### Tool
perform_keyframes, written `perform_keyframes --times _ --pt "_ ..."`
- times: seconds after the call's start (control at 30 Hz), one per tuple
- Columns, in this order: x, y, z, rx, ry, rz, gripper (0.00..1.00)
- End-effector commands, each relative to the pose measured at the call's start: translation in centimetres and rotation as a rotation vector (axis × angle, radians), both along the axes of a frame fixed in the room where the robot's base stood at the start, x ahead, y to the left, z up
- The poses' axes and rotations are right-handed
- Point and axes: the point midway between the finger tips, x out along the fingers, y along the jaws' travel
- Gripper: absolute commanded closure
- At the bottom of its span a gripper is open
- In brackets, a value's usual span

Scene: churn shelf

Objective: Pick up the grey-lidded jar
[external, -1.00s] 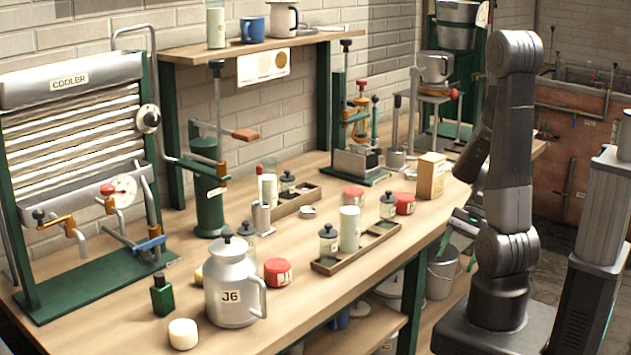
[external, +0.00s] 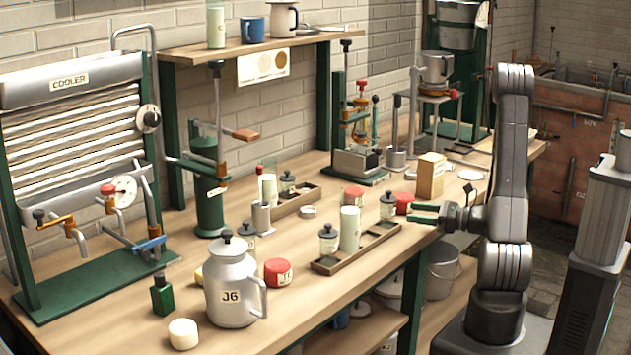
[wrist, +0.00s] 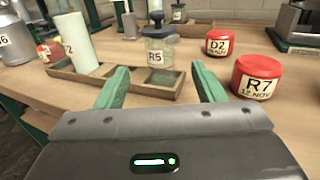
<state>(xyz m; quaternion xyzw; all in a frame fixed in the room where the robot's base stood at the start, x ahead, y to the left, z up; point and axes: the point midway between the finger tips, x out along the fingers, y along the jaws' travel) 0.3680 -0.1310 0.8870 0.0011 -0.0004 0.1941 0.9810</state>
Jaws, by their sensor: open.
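A clear jar with a dark grey lid, labelled R5 (wrist: 158,50), is ahead of my gripper in the wrist view, in line with the gap between the fingers. In the external view the jar (external: 387,207) is at the right end of the front wooden tray (external: 327,266); I cannot tell if it stands in the tray or just behind it. My gripper (external: 418,213) is open and empty at the bench's front edge, its green fingers (wrist: 160,75) pointing at the jar and apart from it. Other grey-lidded jars stand left in the tray (external: 328,239) and in the rear tray (external: 288,183).
A red tub R7 (wrist: 261,77) is close by the right finger, with red tub D2 (wrist: 219,43) behind. A white cylinder (external: 349,229) stands in the front tray. A cardboard box (external: 430,177) is behind my gripper.

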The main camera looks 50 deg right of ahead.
Motion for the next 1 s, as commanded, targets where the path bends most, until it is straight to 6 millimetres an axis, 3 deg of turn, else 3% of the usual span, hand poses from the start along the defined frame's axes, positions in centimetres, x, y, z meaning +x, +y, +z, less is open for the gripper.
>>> perform_keyframes --times 0.3,0.67,1.0 --pt "3.9 1.7 0.0 -0.002 0.000 0.005 0.38" --pt "5.9 2.5 0.1 -0.002 0.000 0.004 0.38" --pt "9.5 3.9 0.1 -0.002 0.000 0.005 0.38"
